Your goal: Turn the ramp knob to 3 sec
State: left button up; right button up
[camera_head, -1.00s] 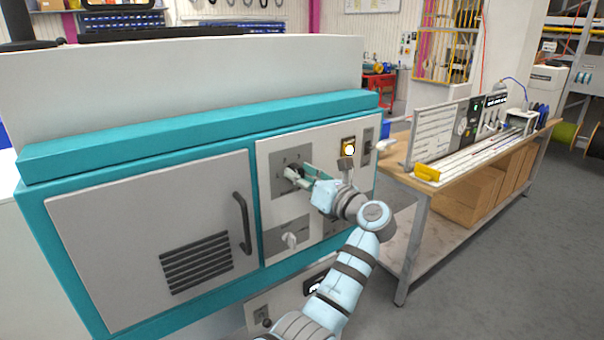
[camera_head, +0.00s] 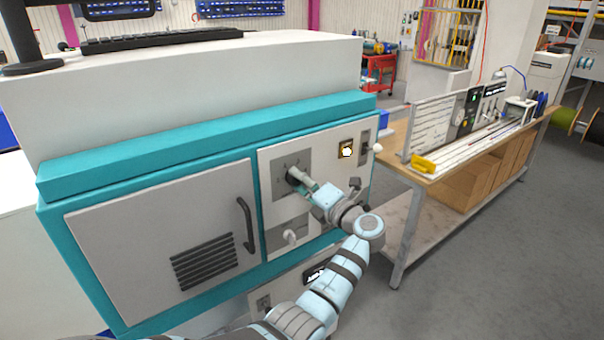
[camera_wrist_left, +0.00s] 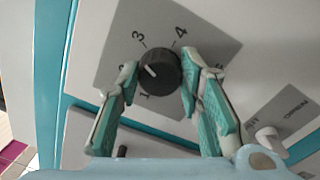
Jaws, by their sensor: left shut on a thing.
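The ramp knob (camera_wrist_left: 161,71) is round and dark, with a white pointer mark, on a grey plate (camera_wrist_left: 113,38) in the left wrist view. Printed numbers 3, 4 and 1 show around it. The pointer faces left in that view, between 3 and 1; the spot it faces is partly hidden by a finger. My left gripper (camera_wrist_left: 160,76) has a teal-padded finger on each side of the knob and is shut on it. In the head view the left gripper (camera_head: 301,181) reaches the knob (camera_head: 292,174) on the cabinet's right panel. My right gripper is not in view.
A white lever (camera_head: 290,237) sits below the knob; in the wrist view (camera_wrist_left: 267,138) it is near the label OPEN. A lit button (camera_head: 346,149) is up right. The cabinet door (camera_head: 165,235) with its dark handle (camera_head: 245,224) is left. A workbench (camera_head: 440,176) stands right.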

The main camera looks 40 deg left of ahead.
pick_arm(q)
jog(key=shift+m+p, duration=0.3)
jog(key=shift+m, duration=0.2)
jog(key=o, duration=1.2)
jog(key=shift+c, duration=0.2)
jog(key=v, duration=1.2)
